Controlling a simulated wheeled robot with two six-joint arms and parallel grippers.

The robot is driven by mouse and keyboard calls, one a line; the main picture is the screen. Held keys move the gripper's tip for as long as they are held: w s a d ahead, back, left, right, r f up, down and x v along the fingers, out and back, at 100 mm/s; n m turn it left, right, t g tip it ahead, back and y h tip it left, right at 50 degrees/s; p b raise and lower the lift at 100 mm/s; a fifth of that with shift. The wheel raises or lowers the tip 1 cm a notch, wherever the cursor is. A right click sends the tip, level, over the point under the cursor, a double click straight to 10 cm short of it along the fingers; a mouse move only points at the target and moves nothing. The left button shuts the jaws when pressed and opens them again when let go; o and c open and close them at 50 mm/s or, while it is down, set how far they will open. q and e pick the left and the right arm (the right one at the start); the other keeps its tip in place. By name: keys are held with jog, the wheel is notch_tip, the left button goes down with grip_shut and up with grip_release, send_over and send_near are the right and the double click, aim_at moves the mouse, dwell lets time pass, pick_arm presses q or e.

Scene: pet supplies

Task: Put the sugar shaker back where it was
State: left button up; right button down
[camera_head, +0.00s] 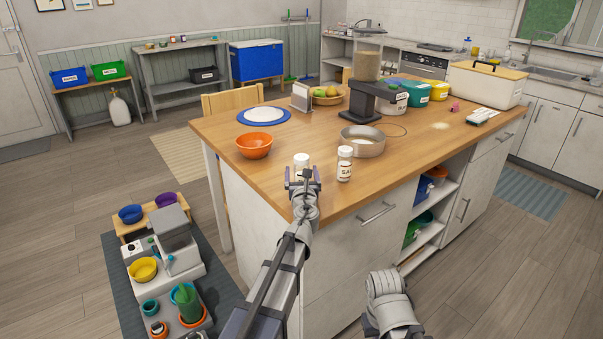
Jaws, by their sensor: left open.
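A white shaker (302,160) stands on the near left corner of the wooden-topped island (290,205). Its label is hidden, so I cannot read whether it is the sugar. A second white shaker (345,165), whose dark label seems to read SALT, stands upright just to its right. My left gripper (303,174) is open at the near side of the left shaker, and its fingers cover the shaker's lower part. I cannot tell whether they touch it. My right arm shows at the bottom, but its gripper is not in view.
A metal bowl (363,142) sits behind the salt shaker, with a dark dispenser (366,98) beyond. An orange bowl (253,146) and a blue-rimmed plate (264,115) lie to the left.

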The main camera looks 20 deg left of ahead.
pick_arm(q)
jog(key=shift+r, duration=0.1)
jog(key=shift+r, duration=0.15)
jog(key=v, duration=1.2)
